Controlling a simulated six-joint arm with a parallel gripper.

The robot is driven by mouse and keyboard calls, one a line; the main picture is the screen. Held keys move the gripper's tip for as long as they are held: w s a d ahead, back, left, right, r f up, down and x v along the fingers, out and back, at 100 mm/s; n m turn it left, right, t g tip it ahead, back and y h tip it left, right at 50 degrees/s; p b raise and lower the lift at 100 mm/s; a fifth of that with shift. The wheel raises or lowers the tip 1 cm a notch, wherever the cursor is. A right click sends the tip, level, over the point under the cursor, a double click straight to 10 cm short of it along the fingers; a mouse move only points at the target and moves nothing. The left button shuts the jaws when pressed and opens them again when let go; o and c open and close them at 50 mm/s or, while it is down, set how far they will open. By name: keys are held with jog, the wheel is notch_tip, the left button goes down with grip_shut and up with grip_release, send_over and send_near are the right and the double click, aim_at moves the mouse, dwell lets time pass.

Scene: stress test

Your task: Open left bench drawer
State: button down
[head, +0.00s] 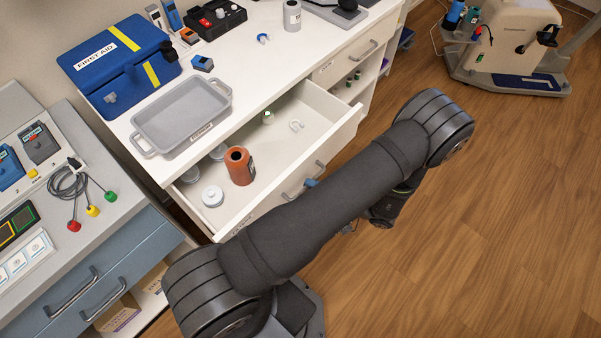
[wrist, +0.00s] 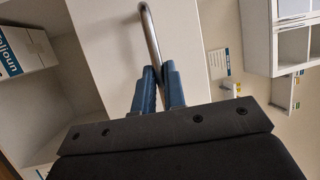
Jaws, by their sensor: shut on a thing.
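The left drawer (head: 275,150) of the white bench (head: 245,85) stands pulled out. It holds a brown jar (head: 239,166), white round lids or pots (head: 212,196) and other small items. Its metal bar handle (head: 290,196) is on the front face and also shows in the wrist view (wrist: 151,32). My gripper's blue fingers (wrist: 159,88) are shut around one end of this handle. In the head view only a bit of blue fingertip (head: 310,182) shows at the handle; my arm hides the rest.
On the benchtop are a blue first aid case (head: 118,63), a grey tray (head: 182,117) and a black tray (head: 213,18). The right drawer (head: 348,60) is shut. A grey-blue cabinet (head: 75,215) stands close on the left.

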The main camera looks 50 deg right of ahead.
jog(key=shift+s, duration=1)
jog(key=c, duration=1.5)
grip_release()
jog(key=shift+s, duration=0.1)
jog(key=v, duration=1.1)
jog(key=shift+s+d, duration=0.2)
jog(key=shift+s, duration=0.15)
jog(key=shift+f, duration=0.1)
